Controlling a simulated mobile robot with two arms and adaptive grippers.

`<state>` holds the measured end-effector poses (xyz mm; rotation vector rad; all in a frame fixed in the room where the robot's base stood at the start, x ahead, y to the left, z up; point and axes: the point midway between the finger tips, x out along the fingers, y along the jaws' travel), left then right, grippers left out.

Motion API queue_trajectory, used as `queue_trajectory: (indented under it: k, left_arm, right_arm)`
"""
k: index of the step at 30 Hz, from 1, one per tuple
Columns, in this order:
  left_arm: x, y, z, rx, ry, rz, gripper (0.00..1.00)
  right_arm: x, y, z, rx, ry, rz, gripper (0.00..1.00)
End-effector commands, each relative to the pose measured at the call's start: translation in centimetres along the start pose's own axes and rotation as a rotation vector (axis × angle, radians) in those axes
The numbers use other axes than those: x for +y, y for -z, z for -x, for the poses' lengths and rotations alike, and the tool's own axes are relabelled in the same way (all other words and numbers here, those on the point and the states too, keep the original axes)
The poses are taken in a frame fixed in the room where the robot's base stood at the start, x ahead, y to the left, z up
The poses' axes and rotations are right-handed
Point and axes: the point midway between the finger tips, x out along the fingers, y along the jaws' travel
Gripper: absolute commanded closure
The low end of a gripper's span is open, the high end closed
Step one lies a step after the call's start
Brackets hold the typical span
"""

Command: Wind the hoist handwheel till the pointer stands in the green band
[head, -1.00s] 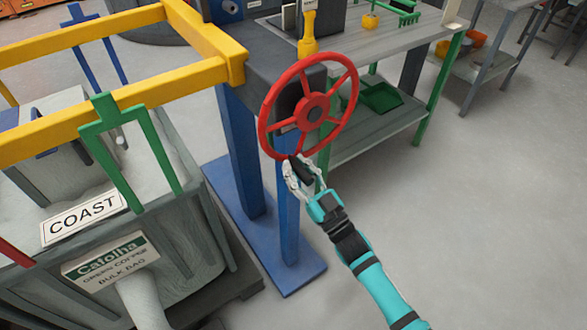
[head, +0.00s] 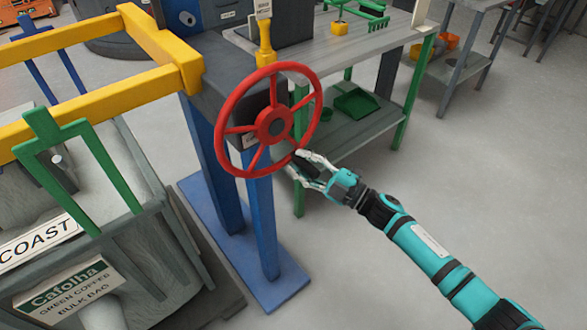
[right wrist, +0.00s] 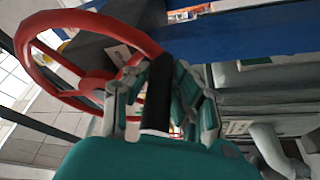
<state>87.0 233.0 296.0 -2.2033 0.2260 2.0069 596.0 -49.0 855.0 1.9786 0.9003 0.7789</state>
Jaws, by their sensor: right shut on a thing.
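The red spoked handwheel (head: 238,96) stands on the front of a dark grey housing on blue posts. It also shows in the right wrist view (right wrist: 28,62). A black crank handle (right wrist: 157,100) sticks out from its rim, at the lower right of the wheel in the head view. My right gripper (head: 308,170) is shut on this handle, with fingers on both sides of it in the right wrist view (right wrist: 162,98). I cannot make out the pointer or the green band in either view. My left gripper is not in view.
A yellow lever (head: 265,45) stands just above the wheel. A yellow rail (head: 90,92) and a bulk bag (head: 120,215) with a green frame are at the left. A grey bench (head: 370,50) with green legs stands behind the wheel. The floor at the right is clear.

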Motion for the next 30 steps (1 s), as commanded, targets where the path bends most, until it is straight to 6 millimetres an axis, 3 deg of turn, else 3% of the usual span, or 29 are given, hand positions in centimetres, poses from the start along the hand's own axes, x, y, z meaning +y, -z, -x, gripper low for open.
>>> queue_trajectory:
  k: [1,13,30]
  left_arm:
    - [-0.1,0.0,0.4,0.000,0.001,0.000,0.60]
    - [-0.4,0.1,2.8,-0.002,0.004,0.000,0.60]
    - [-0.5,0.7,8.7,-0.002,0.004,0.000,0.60]
  right_arm:
    - [1.6,-0.5,0.1,-0.007,0.007,0.051,1.00]
    - [6.3,-1.8,0.6,-0.007,0.151,0.402,1.00]
    - [12.4,-1.0,0.3,-0.005,0.343,0.866,1.00]
